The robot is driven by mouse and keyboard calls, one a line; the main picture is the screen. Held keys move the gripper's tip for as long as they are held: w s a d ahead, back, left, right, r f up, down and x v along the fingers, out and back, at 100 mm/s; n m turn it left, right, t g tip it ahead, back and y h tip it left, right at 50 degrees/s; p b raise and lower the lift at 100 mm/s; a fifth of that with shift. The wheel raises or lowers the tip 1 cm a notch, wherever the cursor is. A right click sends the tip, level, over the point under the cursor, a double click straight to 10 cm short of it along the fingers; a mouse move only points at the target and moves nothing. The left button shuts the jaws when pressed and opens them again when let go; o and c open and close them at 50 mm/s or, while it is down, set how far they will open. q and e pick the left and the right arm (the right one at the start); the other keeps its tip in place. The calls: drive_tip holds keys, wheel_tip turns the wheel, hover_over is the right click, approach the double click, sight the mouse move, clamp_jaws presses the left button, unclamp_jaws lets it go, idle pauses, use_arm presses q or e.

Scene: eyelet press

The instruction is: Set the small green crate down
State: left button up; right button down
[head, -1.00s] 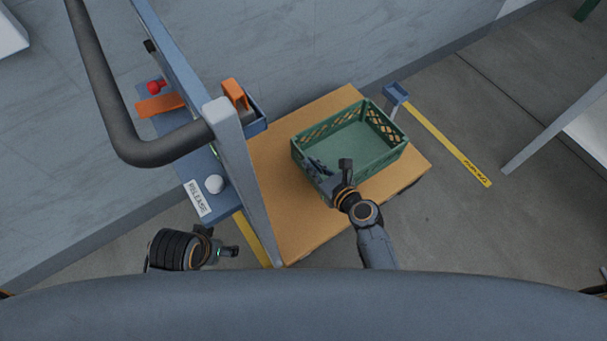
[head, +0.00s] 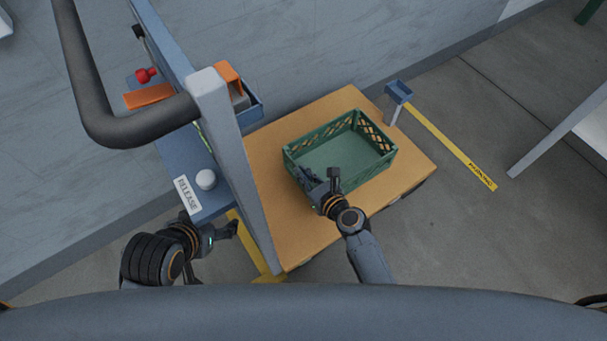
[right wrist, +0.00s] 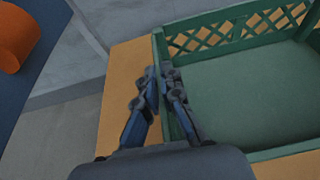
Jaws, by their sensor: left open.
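The small green crate (head: 340,190) is empty, with lattice sides, and is upright over the tan board of a low platform (head: 270,215). Whether its base touches the board is hard to tell. My right gripper (head: 318,185) is at its near left wall. In the right wrist view, the fingers (right wrist: 160,82) are closed around the wall of the crate (right wrist: 250,100), one on each side. My left gripper (head: 232,229) is open and empty, beside the grey post, below the RELEASE label.
A grey post (head: 240,170) with a dark bent bar (head: 95,110) stands left of the board. A blue panel carries a white knob (head: 205,179), a red button (head: 145,75) and orange parts. A small blue holder (head: 398,92) stands behind the board.

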use_arm(q)
drive_tip(key=shift+w+d+r, duration=0.1)
drive_tip(key=shift+w, duration=0.15)
use_arm(e)
drive_tip(key=c, duration=1.5)
unclamp_jaws()
drive_tip(key=shift+f, duration=0.1)
use_arm(q)
drive_tip(key=shift+w+r+t, duration=0.1)
drive_tip(key=shift+w+t, duration=0.05)
drive_tip(key=shift+t, duration=0.15)
